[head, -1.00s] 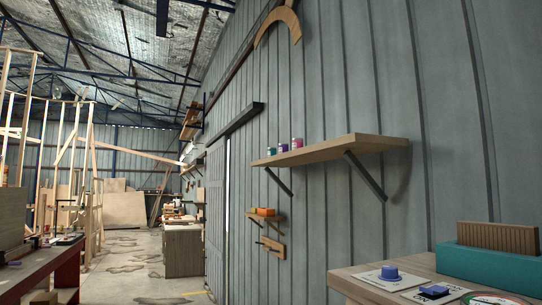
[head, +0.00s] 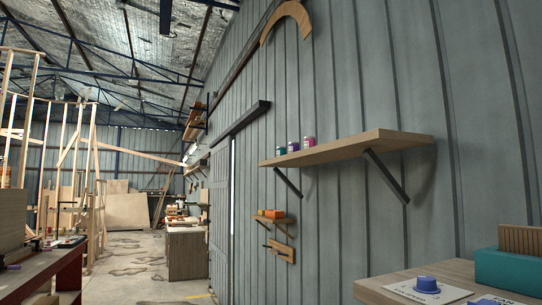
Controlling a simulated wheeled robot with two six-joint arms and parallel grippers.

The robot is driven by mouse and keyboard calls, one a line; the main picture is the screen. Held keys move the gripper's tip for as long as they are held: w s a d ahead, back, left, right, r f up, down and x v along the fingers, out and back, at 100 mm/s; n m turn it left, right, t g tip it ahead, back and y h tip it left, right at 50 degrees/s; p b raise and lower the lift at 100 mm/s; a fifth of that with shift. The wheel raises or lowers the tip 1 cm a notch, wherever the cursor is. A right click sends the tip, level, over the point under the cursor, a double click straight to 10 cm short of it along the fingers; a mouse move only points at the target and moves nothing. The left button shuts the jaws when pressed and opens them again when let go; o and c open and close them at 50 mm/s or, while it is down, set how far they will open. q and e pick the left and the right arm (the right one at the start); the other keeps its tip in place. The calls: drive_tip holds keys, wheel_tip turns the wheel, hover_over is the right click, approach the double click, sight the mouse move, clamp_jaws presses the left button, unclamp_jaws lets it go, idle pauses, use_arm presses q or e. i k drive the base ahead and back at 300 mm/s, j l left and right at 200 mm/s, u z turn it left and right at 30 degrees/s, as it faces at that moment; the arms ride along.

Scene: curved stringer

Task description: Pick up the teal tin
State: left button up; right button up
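The teal tin (head: 281,150) is a small tin standing upright at the left end of a wooden wall shelf (head: 350,147). A purple tin (head: 293,146) stands to its right, and a pink tin (head: 309,143) stands right of that. All of them are small in the head view and sit above and away from the bench. Neither of my grippers shows in the head view.
Dark brackets hold the shelf to the corrugated wall. A smaller shelf with orange items (head: 271,213) hangs below. A wooden bench (head: 455,278) with a blue knob (head: 427,284) and a teal box (head: 508,268) is at lower right. A red-framed bench (head: 65,262) is at left. Floor between is open.

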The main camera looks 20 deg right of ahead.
sight(280, 151)
drive_tip(key=i+j, duration=0.1)
drive_tip(key=i, duration=1.5)
